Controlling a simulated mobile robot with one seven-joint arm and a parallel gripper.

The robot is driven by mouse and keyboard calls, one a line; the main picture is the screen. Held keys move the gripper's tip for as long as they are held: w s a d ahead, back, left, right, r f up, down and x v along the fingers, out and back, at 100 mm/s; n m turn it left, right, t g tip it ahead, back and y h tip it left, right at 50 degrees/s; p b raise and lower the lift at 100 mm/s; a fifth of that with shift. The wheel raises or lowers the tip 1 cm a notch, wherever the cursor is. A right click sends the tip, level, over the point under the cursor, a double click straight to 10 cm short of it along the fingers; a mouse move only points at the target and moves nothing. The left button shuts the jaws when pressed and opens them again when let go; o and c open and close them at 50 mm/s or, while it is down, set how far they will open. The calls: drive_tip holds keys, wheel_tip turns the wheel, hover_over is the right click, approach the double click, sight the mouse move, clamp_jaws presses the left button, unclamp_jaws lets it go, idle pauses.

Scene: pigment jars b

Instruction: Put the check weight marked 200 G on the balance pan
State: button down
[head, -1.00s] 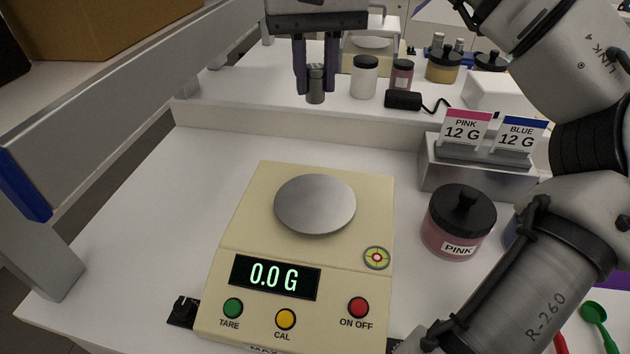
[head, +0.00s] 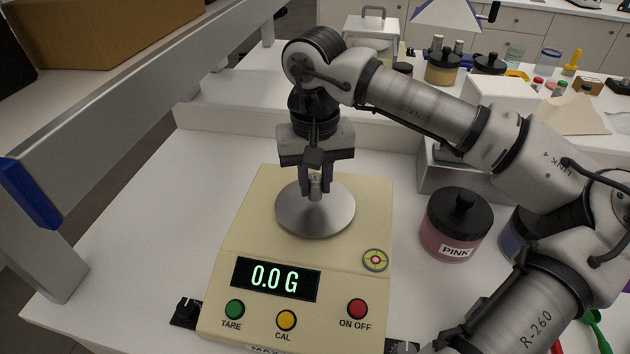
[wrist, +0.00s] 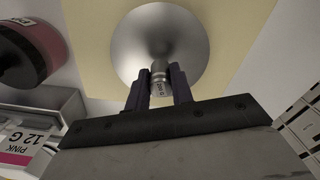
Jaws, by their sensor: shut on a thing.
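My gripper (head: 315,187) is shut on a small metal check weight (head: 314,188), over the round steel balance pan (head: 337,219). In the wrist view the weight (wrist: 158,84) sits between the two dark fingers (wrist: 159,88), with small lettering on its side that looks like 200 G. The pan (wrist: 190,52) lies behind it there. Whether the weight touches the pan I cannot tell. The cream balance (head: 240,230) shows 0.0 G on its display (head: 275,279).
A pink jar (head: 457,223) with a black lid stands right of the balance, with a dark blue jar (head: 512,235) partly behind my arm. A grey card holder (head: 440,178) is behind them. A grey rail (head: 120,110) runs along the left. The table left of the balance is clear.

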sight(315, 178)
drive_tip(key=shift+f, duration=0.65)
drive_tip(key=shift+f, duration=0.15)
drive_tip(key=c, duration=1.2)
unclamp_jaws()
wheel_tip(315, 178, up, 12)
drive_tip(key=b, duration=0.1)
drive_tip(key=shift+r+b, duration=0.25)
drive_tip(key=shift+b, duration=0.1)
